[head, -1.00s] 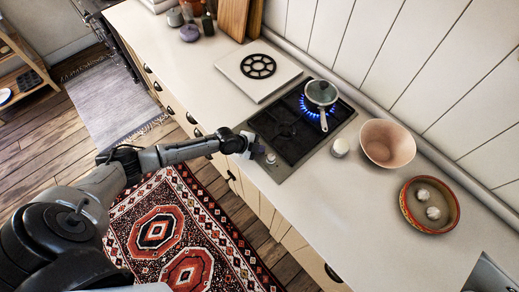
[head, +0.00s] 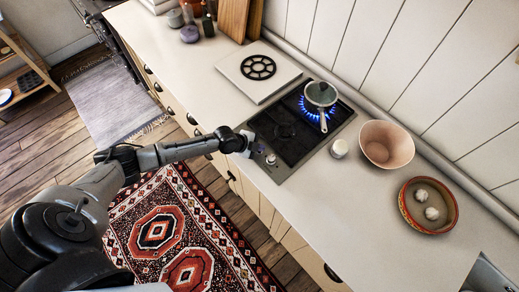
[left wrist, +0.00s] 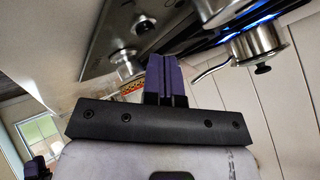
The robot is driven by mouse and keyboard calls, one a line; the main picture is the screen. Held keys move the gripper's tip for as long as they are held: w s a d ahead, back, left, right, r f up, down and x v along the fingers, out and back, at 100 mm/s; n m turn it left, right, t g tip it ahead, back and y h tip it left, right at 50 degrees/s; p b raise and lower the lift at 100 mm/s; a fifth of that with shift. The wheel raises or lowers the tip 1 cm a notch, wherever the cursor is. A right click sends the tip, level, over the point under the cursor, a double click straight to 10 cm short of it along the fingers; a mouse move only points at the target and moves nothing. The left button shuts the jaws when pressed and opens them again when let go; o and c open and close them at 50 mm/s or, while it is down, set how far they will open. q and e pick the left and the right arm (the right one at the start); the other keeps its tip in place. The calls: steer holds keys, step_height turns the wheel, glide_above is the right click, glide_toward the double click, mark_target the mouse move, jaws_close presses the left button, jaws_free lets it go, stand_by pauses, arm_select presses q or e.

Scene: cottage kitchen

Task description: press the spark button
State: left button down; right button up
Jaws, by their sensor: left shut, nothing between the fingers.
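The black gas hob (head: 289,134) is set in the counter, with its steel control strip along the front-left edge. A silver knob (head: 271,159) shows on the strip; it also shows in the left wrist view (left wrist: 124,67). A second, dark round control (left wrist: 145,24) is beyond it there. I cannot tell for sure which control is the spark button. My left gripper (head: 252,152) is at the strip's front-left corner, beside the controls. Its purple fingers (left wrist: 165,72) are shut and empty; contact with a control is not clear.
A lidded saucepan (head: 321,95) stands on the rear burner over a blue flame (head: 311,114). A white jar (head: 339,148), pink bowl (head: 386,144) and red-rimmed dish (head: 429,205) stand to the right. A pale board (head: 248,77) lies left of the hob.

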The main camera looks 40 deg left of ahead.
arm_select(q)
steer(key=shift+r+p, duration=1.75)
steer(key=shift+r, duration=1.05)
